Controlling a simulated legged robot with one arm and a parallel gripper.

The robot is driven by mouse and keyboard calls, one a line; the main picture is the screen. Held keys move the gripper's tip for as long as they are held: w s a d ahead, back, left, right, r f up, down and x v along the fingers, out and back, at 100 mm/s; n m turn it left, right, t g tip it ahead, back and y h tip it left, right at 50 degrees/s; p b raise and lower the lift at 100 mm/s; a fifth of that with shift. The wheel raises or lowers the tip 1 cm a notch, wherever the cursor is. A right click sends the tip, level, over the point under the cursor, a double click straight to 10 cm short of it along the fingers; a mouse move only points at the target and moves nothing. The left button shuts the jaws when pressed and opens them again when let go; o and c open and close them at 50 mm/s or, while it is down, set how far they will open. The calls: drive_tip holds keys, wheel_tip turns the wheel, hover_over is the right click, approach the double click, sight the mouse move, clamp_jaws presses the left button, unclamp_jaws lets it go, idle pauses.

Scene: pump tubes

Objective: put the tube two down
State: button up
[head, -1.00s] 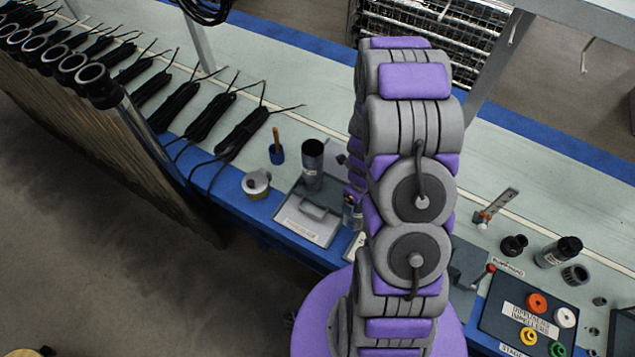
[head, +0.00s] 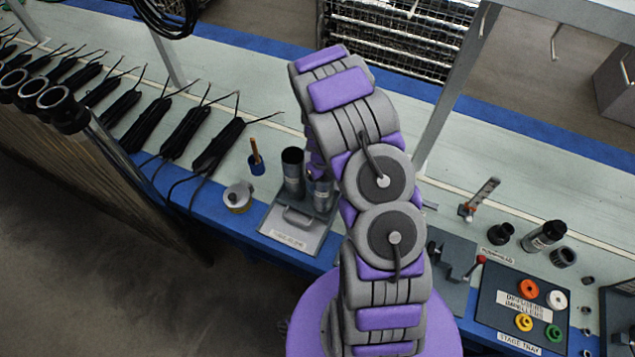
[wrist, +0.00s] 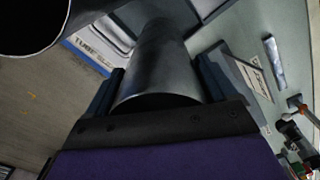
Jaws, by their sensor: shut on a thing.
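My gripper (wrist: 157,88) is shut on a dark grey tube (wrist: 157,62), with one finger on each side of it in the wrist view. In the head view this held tube (head: 322,194) looks upright at the right side of the grey tube plate (head: 286,234); my arm hides most of the gripper. I cannot tell whether the tube's lower end touches the plate. Another dark tube (head: 293,172) stands upright on the plate, just left of the held one. Its open rim also shows large at the upper left of the wrist view (wrist: 62,22).
A tape roll (head: 238,198) and a blue pot with a wooden handle (head: 256,163) stand left of the plate. Black cable bundles (head: 218,146) lie further left. A grey fixture (head: 452,262), a black tube (head: 545,236) and the stage tray (head: 486,318) are at right.

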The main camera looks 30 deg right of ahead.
drive_tip(key=f, duration=0.1)
drive_tip(key=w+f, duration=0.2)
drive_tip(key=shift+d+f+b, duration=0.2)
drive_tip(key=shift+f+b, duration=0.15)
drive_tip(key=shift+b, duration=0.05)
drive_tip(key=o, duration=1.1)
drive_tip(key=shift+d+f, duration=0.1)
drive_tip(key=shift+d, duration=0.5)
drive_tip(key=s+a+r+n+p, duration=0.1)
drive_tip(key=s+a+r+n, duration=0.15)
drive_tip(key=r, duration=0.65)
drive_tip(key=s+a+r+n, duration=0.15)
drive_tip(key=r+n, duration=0.25)
drive_tip(key=r, duration=0.4)
drive_tip(key=s+a+r+n+p, duration=0.15)
drive_tip(key=r+n, duration=0.25)
drive_tip(key=r, duration=0.5)
drive_tip(key=s+a+r+n, duration=0.3)
drive_tip(key=s+r+n, duration=0.1)
drive_tip(key=s+n, duration=0.4)
drive_tip(key=s+a+r+n+g, duration=0.1)
drive_tip(key=s+a+r+n, duration=0.2)
drive_tip(key=s+r+n, duration=0.2)
drive_tip(key=s+a+r+n, duration=0.4)
drive_tip(key=s+n, duration=0.7)
drive_tip(key=s, duration=0.3)
drive_tip(key=shift+r+g+b, duration=0.3)
drive_tip(key=shift+r+g, duration=0.1)
drive_tip(key=shift+r, duration=0.1)
